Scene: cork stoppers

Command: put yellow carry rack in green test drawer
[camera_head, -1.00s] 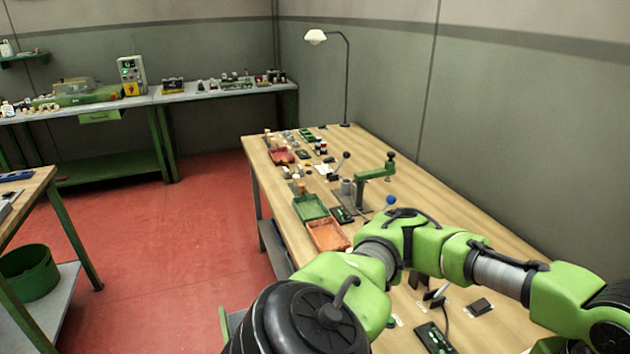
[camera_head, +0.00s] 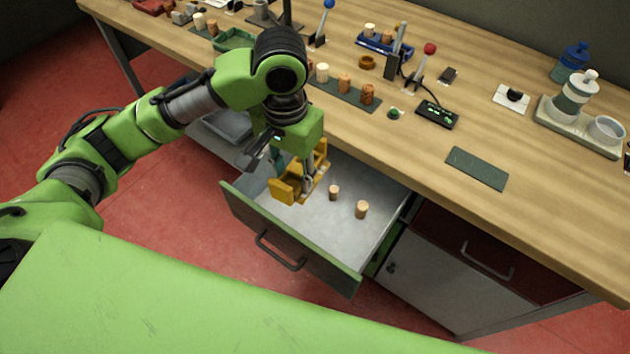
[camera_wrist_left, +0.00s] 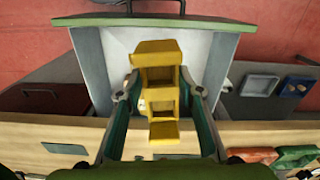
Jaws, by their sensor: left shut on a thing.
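The yellow carry rack (camera_head: 285,188) is held in my left gripper (camera_head: 290,172), over the left part of the open green drawer (camera_head: 290,243). In the left wrist view the yellow carry rack (camera_wrist_left: 157,75) sits between the two fingers of my left gripper (camera_wrist_left: 155,95), with the drawer's pale inside behind it. The fingers are shut on the rack. I cannot tell whether the rack touches the drawer floor. Two corks, one (camera_head: 334,192) and another (camera_head: 361,209), stand in the drawer right of the rack. My right gripper is not in view.
The wooden bench top (camera_head: 420,150) lies above the drawer, with a cork mat (camera_head: 345,95), a dark green mat (camera_head: 477,168), a black box (camera_head: 437,114) and bottles (camera_head: 575,93). A closed red drawer (camera_head: 475,250) is at right. The drawer's right half has free room.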

